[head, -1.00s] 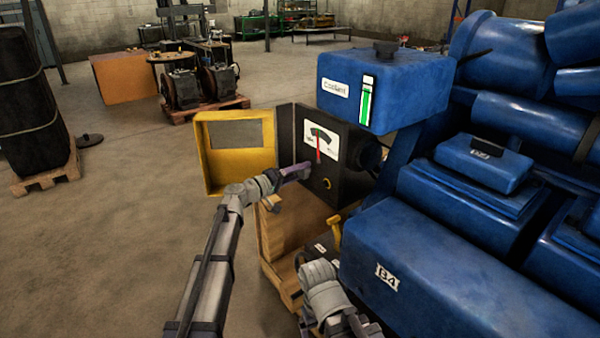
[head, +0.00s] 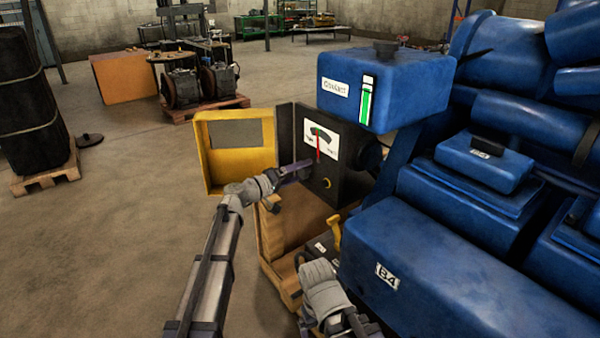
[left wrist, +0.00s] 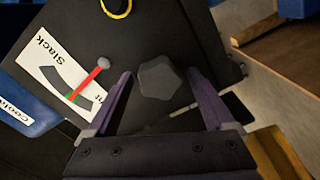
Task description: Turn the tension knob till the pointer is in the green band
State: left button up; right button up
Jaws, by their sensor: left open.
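The tension gauge (head: 321,140) is a white dial on a dark box (head: 342,185), with a red pointer and a small green band. In the left wrist view the red pointer (left wrist: 88,80) reaches the green band (left wrist: 73,96), its tip appearing to overlie it. The dark, lobed tension knob (left wrist: 158,78) sits between the two purple fingers of my left gripper (left wrist: 158,92). The fingers are open, one on each side of the knob, with visible gaps. In the head view my left gripper (head: 294,171) is at the box front and hides the knob. My right gripper is not visible.
An open yellow cover (head: 268,145) stands left of the box. A blue coolant tank (head: 385,85) is above it, and blue engine parts (head: 460,265) fill the right. A yellow ring (left wrist: 117,7) is on the panel near the knob.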

pick_arm(q)
jog(key=v, duration=0.8)
jog(key=shift+w+d, duration=0.1)
jog(key=shift+d, duration=0.05)
jog(key=x, duration=0.7)
jog(key=shift+w+d, duration=0.25)
jog(key=shift+w, duration=0.05)
dwell(0.3)
